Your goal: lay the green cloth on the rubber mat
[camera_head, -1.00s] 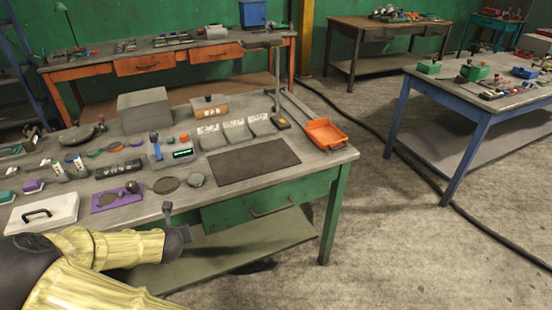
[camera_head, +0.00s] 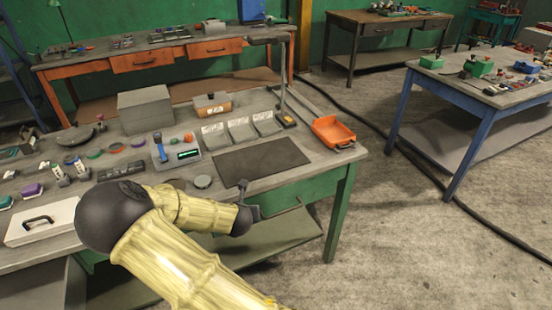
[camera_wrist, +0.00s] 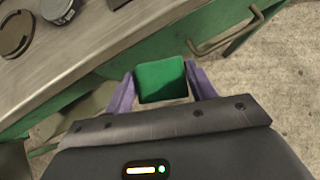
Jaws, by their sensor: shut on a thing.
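The green cloth (camera_wrist: 162,82) shows in the wrist view as a small folded green square between the two purple fingers of my gripper (camera_wrist: 160,75). My gripper is shut on it. In the head view my gripper (camera_head: 246,190) is just in front of the workbench's front edge, near the mat's near left corner; the cloth cannot be made out there. The rubber mat (camera_head: 262,163) is a flat dark rectangle on the right part of the bench top, and it looks bare.
The workbench (camera_head: 315,172) has a green drawer with a handle below the mat. Grey sloped bins (camera_head: 240,130) stand behind the mat, and an orange tray (camera_head: 332,131) is to its right. Round dark discs (camera_wrist: 16,35) lie left of it. A white case (camera_head: 40,222) is at left.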

